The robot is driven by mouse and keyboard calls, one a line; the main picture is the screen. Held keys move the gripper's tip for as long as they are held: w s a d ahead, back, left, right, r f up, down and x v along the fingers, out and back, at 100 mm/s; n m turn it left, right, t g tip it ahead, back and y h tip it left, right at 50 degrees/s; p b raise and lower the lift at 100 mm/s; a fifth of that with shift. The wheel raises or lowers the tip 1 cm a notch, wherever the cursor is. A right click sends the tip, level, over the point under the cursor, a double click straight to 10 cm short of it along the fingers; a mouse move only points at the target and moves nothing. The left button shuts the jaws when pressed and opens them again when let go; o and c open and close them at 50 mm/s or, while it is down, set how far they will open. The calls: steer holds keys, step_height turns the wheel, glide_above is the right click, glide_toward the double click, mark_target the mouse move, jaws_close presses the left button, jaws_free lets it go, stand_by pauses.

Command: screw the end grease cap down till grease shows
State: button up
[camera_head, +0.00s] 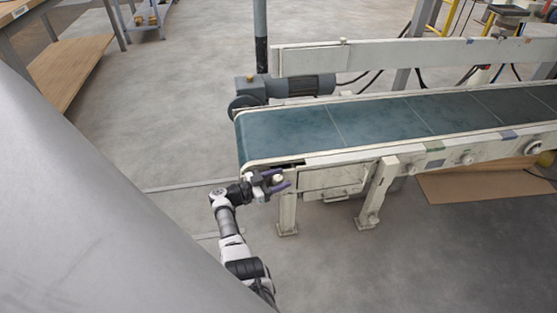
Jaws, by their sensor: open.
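My gripper (280,180) is at the near left end of the conveyor, beside the side frame (327,162). Its two purple fingers are open and point right. A small pale round piece (278,178) shows between the fingers; it looks like the end grease cap, but it is too small to be sure. I cannot tell whether the fingers touch it. No grease can be made out at this size. The bearing behind it is mostly hidden by my gripper.
The green conveyor belt (380,118) runs off to the right, with a grey motor (290,86) behind its left end. Conveyor legs (378,193) stand right of my gripper. A cardboard sheet (480,184) lies on the floor at right. Open concrete floor lies in front.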

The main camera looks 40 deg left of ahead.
steer(key=v, duration=1.3)
steer(key=shift+s+a+b, duration=0.2)
steer(key=shift+s+b, duration=0.15)
